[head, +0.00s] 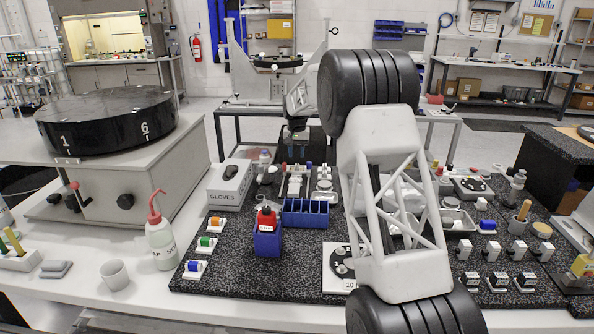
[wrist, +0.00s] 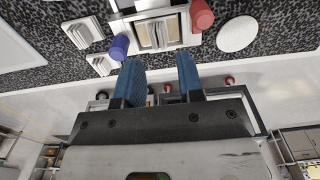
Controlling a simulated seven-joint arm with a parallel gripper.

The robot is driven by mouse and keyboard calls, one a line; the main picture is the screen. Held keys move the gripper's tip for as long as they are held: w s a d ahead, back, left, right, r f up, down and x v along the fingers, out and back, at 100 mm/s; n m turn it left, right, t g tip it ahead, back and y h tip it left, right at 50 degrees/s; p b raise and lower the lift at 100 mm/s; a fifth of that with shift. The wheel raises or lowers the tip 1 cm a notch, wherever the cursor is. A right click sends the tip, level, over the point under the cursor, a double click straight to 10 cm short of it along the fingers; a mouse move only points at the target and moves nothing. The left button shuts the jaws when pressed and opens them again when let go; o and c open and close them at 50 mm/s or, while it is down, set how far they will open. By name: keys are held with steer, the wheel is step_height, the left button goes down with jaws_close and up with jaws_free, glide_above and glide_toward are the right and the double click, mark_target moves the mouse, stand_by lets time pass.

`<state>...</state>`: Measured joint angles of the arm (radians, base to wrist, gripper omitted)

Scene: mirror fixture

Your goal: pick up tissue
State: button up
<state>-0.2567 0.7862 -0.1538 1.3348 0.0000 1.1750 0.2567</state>
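I cannot pick out a tissue for certain in either view. My gripper (wrist: 160,60) shows in the wrist view with its two blue fingers apart and nothing between them. Beyond the fingertips is a white-framed holder (wrist: 140,37) with pale upright sheets or slats; I cannot tell what they are. A purple-blue cap (wrist: 119,47) is close to the left fingertip and a red cap (wrist: 201,14) lies beyond the right one. In the head view, my arm covers part of the bench.
A box marked GLOVES (head: 225,197), a wash bottle (head: 161,245) and a blue container with a red-capped bottle (head: 267,242) stand on the left. A blue rack (head: 305,215) sits centrally. Small racks and bottles crowd the right of the speckled mat (head: 235,277). White bench shows at front left.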

mark_target(297, 165)
steer(key=shift+f, duration=0.1)
steer(key=shift+s+d+f, duration=0.1)
steer(key=shift+s+f, duration=0.05)
steer(key=shift+f, duration=2.3)
steer(key=shift+c, duration=0.5)
jaws_close()
